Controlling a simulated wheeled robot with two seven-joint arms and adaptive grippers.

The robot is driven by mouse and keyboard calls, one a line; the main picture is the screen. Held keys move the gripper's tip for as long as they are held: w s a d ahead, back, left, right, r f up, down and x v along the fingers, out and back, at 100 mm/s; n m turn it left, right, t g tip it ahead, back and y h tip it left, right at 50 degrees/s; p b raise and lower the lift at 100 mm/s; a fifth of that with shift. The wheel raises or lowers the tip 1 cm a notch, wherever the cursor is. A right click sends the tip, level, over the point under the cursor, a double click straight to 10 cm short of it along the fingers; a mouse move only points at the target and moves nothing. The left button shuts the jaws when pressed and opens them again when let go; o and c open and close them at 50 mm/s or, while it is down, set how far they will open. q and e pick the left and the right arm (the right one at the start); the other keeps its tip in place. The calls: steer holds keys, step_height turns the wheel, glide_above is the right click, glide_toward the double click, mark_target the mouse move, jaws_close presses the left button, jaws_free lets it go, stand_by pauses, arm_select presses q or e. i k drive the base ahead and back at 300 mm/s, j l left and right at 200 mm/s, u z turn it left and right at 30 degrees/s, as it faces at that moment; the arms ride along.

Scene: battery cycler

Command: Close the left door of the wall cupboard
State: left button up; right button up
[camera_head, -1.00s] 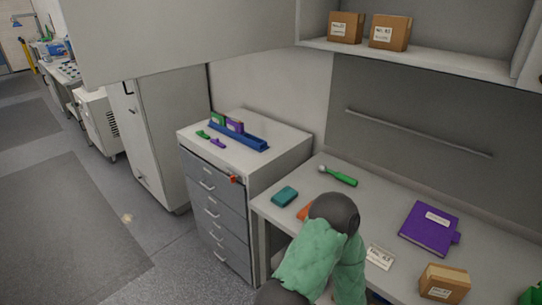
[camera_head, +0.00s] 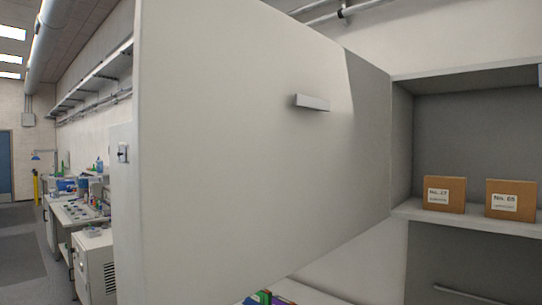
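The left door (camera_head: 235,170) of the wall cupboard is a large pale panel that fills the middle of the head view. It stands open, swung out from the cupboard toward me. A short light bar handle (camera_head: 312,102) sits on its visible face, toward the upper right. The wall cupboard (camera_head: 400,140) is open at the right, with a grey interior. Neither of my grippers is in view.
Two brown cardboard boxes, one (camera_head: 445,194) labelled No. 27 and another (camera_head: 511,200), stand in the cupboard. A rail (camera_head: 470,295) is low on the wall below. A workbench (camera_head: 75,212) and a white cabinet (camera_head: 95,265) stand at the far left.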

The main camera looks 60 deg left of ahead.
mark_target(239, 187)
steer(key=k+j, duration=0.1)
steer(key=j, duration=0.45)
steer(key=k+j, duration=0.1)
steer(key=j, duration=1)
steer(key=k+j, duration=0.15)
steer(key=j, duration=0.4)
